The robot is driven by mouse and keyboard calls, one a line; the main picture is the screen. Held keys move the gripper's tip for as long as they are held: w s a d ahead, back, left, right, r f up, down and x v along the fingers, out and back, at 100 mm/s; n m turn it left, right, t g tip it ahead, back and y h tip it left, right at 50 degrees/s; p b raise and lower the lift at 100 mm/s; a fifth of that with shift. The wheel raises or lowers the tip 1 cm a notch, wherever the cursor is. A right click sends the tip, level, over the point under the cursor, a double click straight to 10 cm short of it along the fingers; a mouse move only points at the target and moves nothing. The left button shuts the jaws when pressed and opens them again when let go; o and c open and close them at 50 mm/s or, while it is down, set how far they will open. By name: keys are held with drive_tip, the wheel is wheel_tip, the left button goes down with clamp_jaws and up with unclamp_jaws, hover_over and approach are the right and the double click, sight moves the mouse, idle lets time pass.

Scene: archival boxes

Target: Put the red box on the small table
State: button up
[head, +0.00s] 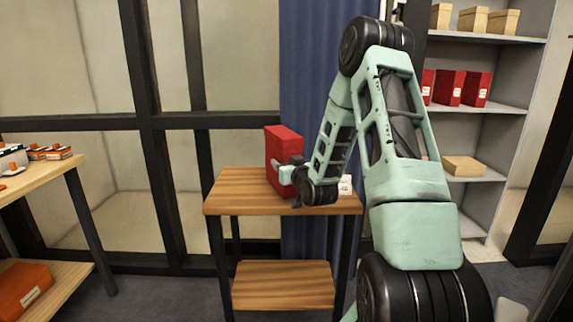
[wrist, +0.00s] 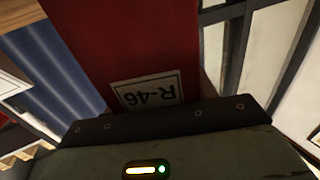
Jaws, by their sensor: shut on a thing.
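The red box (head: 284,148) is upright at the small wooden table (head: 236,186), over the middle of its top in the head view. I cannot tell whether its base touches the table top. My gripper (head: 288,173) is shut on the red box, low on its near side. In the wrist view the red box (wrist: 130,45) fills the upper middle, with a white label reading R-46 upside down. The fingertips are hidden in the wrist view.
A white card (head: 345,185) stands on the table's right part, partly behind my arm. A grey shelf (head: 490,107) at the right holds several red and tan boxes. A wooden bench (head: 45,181) with small items is at the left. A blue curtain (head: 315,70) hangs behind the table.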

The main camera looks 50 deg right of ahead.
drive_tip(key=shift+f, duration=0.1)
drive_tip(key=o, duration=0.9)
drive_tip(key=shift+f, duration=0.1)
drive_tip(key=shift+c, duration=0.2)
drive_tip(key=o, duration=0.4)
drive_tip(key=shift+r, duration=0.2)
drive_tip(key=p+v, duration=0.1)
drive_tip(key=v, duration=0.2)
drive_tip(key=p+v, duration=0.1)
drive_tip(key=v, duration=0.2)
drive_tip(key=p+v, duration=0.2)
drive_tip(key=v, duration=0.1)
drive_tip(key=shift+s+a+r, duration=0.15)
drive_tip(key=shift+s+r, duration=0.2)
